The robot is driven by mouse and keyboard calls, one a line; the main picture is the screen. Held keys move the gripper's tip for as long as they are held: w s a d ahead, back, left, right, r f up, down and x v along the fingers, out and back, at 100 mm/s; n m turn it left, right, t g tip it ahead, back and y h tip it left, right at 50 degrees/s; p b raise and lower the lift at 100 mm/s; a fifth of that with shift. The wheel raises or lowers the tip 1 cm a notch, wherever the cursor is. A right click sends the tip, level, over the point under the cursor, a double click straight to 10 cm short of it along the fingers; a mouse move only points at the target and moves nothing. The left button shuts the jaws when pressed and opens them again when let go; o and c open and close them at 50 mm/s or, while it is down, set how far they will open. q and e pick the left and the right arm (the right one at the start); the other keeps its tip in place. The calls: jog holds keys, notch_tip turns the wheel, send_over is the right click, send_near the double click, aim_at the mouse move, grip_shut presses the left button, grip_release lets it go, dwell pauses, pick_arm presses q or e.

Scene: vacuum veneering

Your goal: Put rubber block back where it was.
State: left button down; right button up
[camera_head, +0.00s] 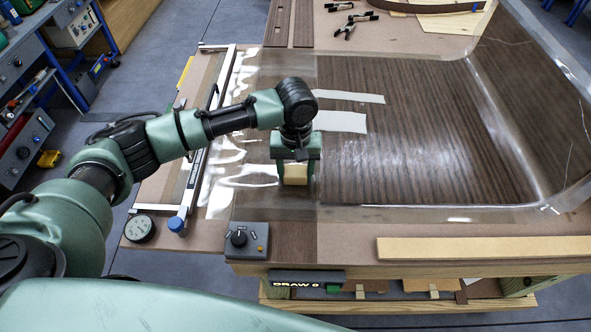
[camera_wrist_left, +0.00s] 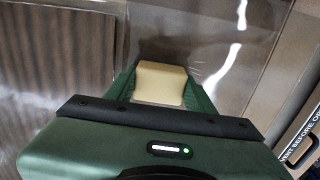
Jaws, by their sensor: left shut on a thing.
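The rubber block is a small cream-tan block (camera_head: 296,172) between the fingers of my left gripper (camera_head: 295,176) in the head view. In the left wrist view the block (camera_wrist_left: 160,83) sits between the two green fingers, and the left gripper (camera_wrist_left: 161,95) is shut on it. The gripper points down over the clear film near the left edge of the dark veneer panel (camera_head: 420,120). I cannot tell whether the block touches the surface below. My right gripper is not in view.
A control box with a knob (camera_head: 246,238) sits at the table's front edge. A pale wooden strip (camera_head: 480,247) lies front right. A metal frame bar (camera_head: 190,175), a blue knob (camera_head: 176,225) and a round gauge (camera_head: 139,229) are to the left. Several black clamps (camera_head: 349,27) lie at the back.

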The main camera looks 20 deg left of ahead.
aim_at(296, 171)
pick_arm(q)
jog(key=shift+f, duration=0.2)
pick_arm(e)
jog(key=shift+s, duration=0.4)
pick_arm(q)
jog(key=c, duration=0.5)
grip_release()
jog(key=shift+f, duration=0.1)
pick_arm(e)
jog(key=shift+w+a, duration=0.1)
pick_arm(q)
jog(key=shift+r, duration=0.45)
notch_tip(296, 171, up, 11)
jog(key=shift+r+b, duration=0.2)
jog(key=shift+b, duration=1)
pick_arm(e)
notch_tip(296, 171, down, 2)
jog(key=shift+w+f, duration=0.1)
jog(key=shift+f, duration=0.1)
